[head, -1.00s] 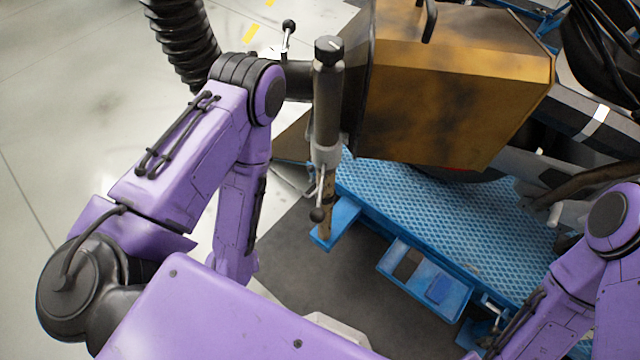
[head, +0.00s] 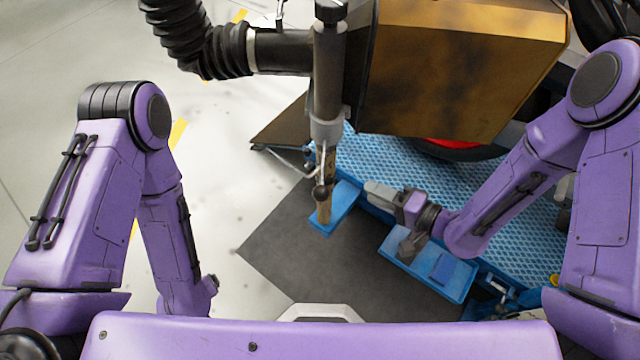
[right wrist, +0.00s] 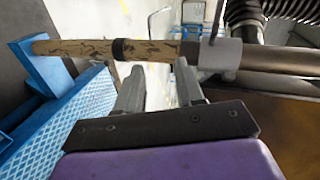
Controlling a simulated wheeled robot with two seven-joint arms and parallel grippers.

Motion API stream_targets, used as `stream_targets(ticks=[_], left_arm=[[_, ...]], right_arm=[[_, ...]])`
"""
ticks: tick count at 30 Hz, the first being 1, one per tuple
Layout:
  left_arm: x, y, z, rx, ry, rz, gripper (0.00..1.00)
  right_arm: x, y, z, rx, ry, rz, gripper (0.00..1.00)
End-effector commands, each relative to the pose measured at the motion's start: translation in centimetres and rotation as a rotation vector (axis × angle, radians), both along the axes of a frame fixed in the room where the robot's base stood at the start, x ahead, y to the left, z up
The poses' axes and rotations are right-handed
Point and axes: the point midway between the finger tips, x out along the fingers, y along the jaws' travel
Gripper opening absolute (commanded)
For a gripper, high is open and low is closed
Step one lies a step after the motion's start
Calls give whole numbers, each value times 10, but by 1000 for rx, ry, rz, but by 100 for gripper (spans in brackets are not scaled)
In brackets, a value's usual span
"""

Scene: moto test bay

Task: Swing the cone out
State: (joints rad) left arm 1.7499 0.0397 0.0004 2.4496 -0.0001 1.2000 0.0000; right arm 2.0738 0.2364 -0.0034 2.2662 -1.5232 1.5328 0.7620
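The cone, a worn gold-brown hood (head: 455,75) with dark edges, fills the top of the head view. It sits beside an upright grey post (head: 328,80) with a black knob on top. A lever with a dark ball end (head: 320,193) hangs at the post's lower collar. Below the collar the post is a tan, marked tube (head: 325,212), also crossing the right wrist view (right wrist: 80,48). My right gripper (head: 372,189) is just right of this tube, pointing at it. Its fingers (right wrist: 160,85) are apart and empty. My left gripper is hidden below my left forearm.
A ribbed black hose (head: 205,45) joins the post from the left. A blue textured platform (head: 510,200) lies under the cone, with a blue step (head: 425,265) at its near side. A dark mat (head: 290,240) covers the floor, and the pale floor at left is clear.

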Motion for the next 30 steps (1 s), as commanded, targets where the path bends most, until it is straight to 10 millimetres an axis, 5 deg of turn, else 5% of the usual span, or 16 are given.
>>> stream_targets(ticks=[4,9,21,30], left_arm=[[0,0,-15,1,0,0,78],[0,0,-16,1,0,0,78],[0,0,0,1,0,0,78],[0,0,3,1,0,0,78]], right_arm=[[-7,20,39,206,-22,237,37],[-18,27,57,277,-4,366,37],[-2,103,58,278,0,376,37],[5,127,55,277,0,372,37]])
